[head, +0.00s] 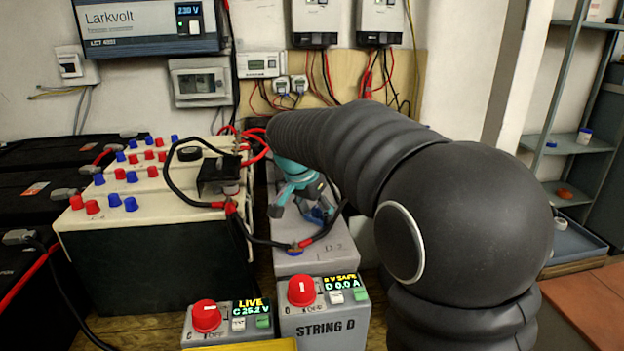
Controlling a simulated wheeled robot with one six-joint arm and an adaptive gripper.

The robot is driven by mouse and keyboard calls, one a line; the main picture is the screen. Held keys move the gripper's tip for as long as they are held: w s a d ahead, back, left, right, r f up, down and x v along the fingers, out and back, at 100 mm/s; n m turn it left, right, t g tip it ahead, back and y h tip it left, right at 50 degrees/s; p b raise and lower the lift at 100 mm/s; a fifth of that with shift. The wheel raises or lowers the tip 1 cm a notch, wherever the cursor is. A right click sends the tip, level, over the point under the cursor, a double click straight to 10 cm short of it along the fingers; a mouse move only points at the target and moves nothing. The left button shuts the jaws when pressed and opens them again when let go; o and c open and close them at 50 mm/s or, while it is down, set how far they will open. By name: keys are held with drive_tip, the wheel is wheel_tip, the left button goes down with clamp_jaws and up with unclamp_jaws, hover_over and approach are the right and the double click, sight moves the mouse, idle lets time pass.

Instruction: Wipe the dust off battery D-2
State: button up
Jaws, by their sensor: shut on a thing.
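A grey battery (300,261) stands in the middle, behind the String D switch box; its top lettering starts with D, but the digit is too small to read surely. A black cable with red ends runs across its top to a terminal. My gripper (312,213) is teal and reaches down over the grey row just behind that terminal. It is shut on a small blue thing, perhaps a cloth, which is partly hidden by the fingers. I cannot tell whether it touches the battery top. My arm hides the right side of the row. Dust is not clear to see.
The String D box (325,318) reads "SAFE" and 0.0 A; the box (228,325) beside it reads "LIVE" and 25.2 V. A cream battery block (130,200) with red and blue caps and cables stands close on the left. Grey shelves (575,150) stand at right.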

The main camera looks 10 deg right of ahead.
wheel_tip(320, 180, up, 4)
drive_tip(key=shift+f+p, duration=0.15)
drive_tip(key=shift+p, duration=0.85)
drive_tip(key=shift+r, duration=2.3)
